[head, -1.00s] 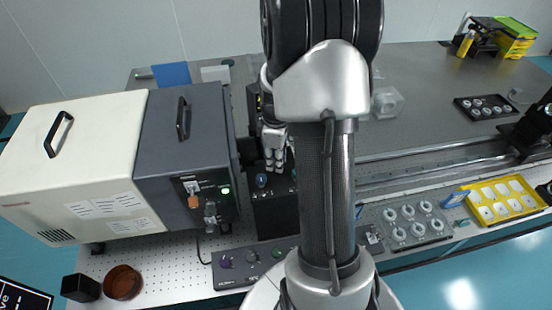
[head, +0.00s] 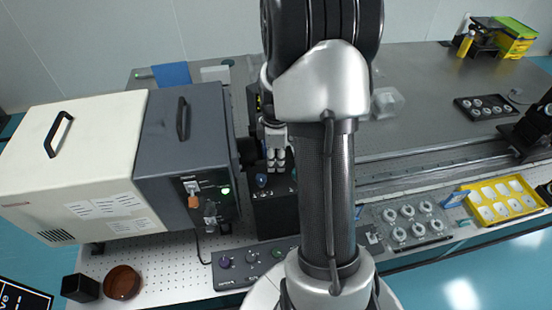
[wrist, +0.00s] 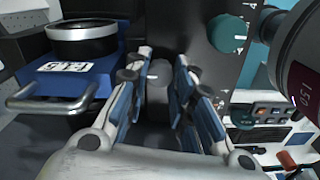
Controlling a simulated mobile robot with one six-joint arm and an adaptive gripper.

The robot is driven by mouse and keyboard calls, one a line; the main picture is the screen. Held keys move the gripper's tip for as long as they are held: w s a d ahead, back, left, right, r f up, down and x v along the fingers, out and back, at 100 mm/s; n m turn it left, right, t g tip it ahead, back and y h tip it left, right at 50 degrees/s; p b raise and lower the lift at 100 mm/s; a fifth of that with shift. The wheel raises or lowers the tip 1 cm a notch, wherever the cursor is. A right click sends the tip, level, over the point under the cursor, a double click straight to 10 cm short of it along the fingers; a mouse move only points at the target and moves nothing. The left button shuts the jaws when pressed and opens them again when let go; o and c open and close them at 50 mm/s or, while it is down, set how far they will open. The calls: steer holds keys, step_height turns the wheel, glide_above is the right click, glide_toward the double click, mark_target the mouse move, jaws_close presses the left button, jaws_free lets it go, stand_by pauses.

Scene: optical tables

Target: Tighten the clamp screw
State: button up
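A dark round knob (wrist: 157,76) with a pale mark, which seems to be the clamp screw, shows in the wrist view between my fingertips. My gripper (wrist: 160,68) points at it with one blue-and-grey finger on each side. The fingers are only a little apart; I cannot tell whether the pads touch the knob. In the head view my gripper (head: 277,160) is just above a black unit, right of the dark grey box. The knob is hard to make out there.
A teal knob (wrist: 228,33) sits right of my fingers, and a blue block with a metal handle (wrist: 50,105) is close on the left. The dark grey box (head: 185,130) stands left of my gripper. A rail (head: 430,160) runs to the right.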

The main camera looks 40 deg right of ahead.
mark_target(276, 163)
steer(key=o, duration=0.5)
step_height(276, 163, up, 12)
steer(key=shift+r, duration=0.1)
stand_by(0.5)
stand_by(0.4)
steer(key=s+a+r+m+t+b, duration=0.1)
steer(key=s+a+m+b, duration=0.2)
steer(key=a, duration=0.5)
steer(key=s+a+m+t+b, duration=0.1)
steer(key=s+a+m+b, duration=0.2)
steer(key=a, duration=0.5)
steer(key=s+a+f+m+t+b, duration=0.1)
steer(key=s+a+b, duration=0.1)
steer(key=s, duration=0.1)
steer(key=s+a+f+m+b, duration=0.1)
steer(key=s+a+f+b, duration=0.1)
steer(key=s+a, duration=0.1)
steer(key=s+a+f+m+t+b, duration=0.1)
steer(key=s+a+b, duration=0.1)
steer(key=s, duration=0.1)
steer(key=shift+a+f+m+t, duration=0.3)
steer(key=shift+a+f, duration=0.05)
